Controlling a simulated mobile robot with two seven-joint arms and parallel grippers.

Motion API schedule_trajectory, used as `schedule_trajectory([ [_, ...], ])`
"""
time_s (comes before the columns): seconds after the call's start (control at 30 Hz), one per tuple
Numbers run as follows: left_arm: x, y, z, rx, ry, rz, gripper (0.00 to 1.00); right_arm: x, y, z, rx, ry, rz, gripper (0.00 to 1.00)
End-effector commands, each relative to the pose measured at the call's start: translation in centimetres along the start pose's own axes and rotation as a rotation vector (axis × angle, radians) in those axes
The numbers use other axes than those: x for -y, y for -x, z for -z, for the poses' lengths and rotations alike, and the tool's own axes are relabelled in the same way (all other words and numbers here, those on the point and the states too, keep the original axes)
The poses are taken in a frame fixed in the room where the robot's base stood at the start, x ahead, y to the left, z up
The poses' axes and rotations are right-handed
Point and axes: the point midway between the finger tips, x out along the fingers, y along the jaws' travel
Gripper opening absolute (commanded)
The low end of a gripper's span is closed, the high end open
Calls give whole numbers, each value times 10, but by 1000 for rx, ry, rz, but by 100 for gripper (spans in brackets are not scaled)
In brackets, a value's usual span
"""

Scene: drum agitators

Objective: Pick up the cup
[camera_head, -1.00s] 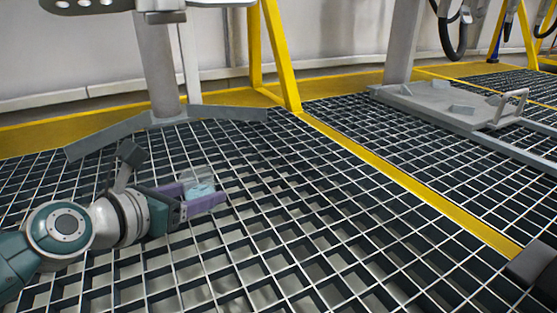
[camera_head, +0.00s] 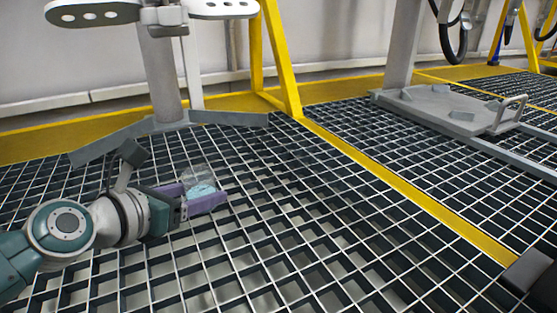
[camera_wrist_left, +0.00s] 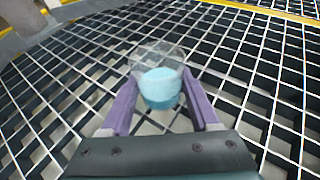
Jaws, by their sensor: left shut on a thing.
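The cup (camera_head: 200,182) is clear with light blue contents and sits between the purple fingers of my left gripper (camera_head: 198,196), which is shut on it. In the left wrist view, the cup (camera_wrist_left: 160,82) stands between the two purple fingertips (camera_wrist_left: 160,95), its clear rim beyond them and its blue part between them. The cup is over the metal grating; whether its base touches the grating cannot be told. A dark piece at the right edge of the head view may be part of my right arm; no right gripper fingers show.
Open metal grating (camera_head: 300,220) spreads around the gripper. A grey post (camera_head: 163,75) with an angled base stands behind it, beside a yellow frame (camera_head: 280,60). A yellow strip (camera_head: 400,185) crosses the floor. A grey plate with a handle (camera_head: 450,108) lies at the back right.

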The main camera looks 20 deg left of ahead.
Motion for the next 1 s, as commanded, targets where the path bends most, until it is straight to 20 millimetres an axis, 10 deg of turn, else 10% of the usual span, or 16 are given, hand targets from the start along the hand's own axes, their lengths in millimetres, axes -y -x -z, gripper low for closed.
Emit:
schedule_trajectory([
  [1.0, 0, 57, -137, 2, 1, 0, 7, -5, 136, 43, 0, 0, 0, 0],
])
